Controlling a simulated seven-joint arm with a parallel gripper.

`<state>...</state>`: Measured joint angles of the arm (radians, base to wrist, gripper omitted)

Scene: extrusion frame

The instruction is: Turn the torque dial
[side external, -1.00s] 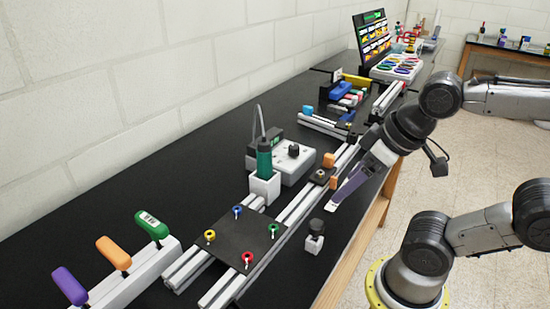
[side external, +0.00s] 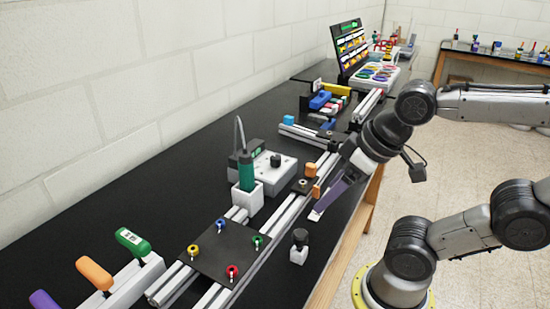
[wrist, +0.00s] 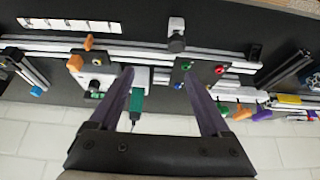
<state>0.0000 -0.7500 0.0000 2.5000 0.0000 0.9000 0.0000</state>
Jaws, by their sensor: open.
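The torque dial (side external: 275,160) is a small black knob on a white box (side external: 290,172) with a dark display unit at its back. In the wrist view the dial (wrist: 95,86) shows at left, outside the fingers. A green electric screwdriver (side external: 246,170) with a cable stands upright in a white holder (side external: 247,203) in front of the box. My gripper (side external: 318,212) is open and empty, above the bench's right side, apart from the dial. In the wrist view its two fingers (wrist: 160,76) are spread wide, the left one overlapping the white box's edge.
Aluminium rails run along the bench, with a black plate (side external: 218,251) bearing coloured rings. Orange blocks (side external: 311,168) stand by the rail near my gripper. A black-topped knob (side external: 300,238) stands nearer the front edge. Colour-handled tools (side external: 95,273) are at the lower left.

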